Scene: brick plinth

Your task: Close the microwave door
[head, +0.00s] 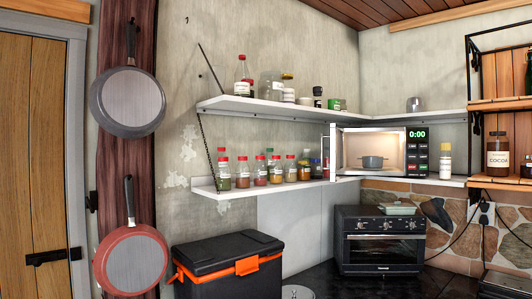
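The white microwave (416,150) sits on the lower wall shelf in the corner, right of the middle of the head view. Its door (333,152) stands open at the left side, swung out toward me and seen nearly edge-on. The cavity is lit, and a small grey pot (372,162) is inside. The green display on the right panel reads 0:00. Neither of my grippers is in view.
Spice jars (260,172) line the lower shelf left of the door. A black toaster oven (378,240) stands on the counter below. A black and orange cooler (228,262) is at lower left. A shelf rack (502,110) stands at right.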

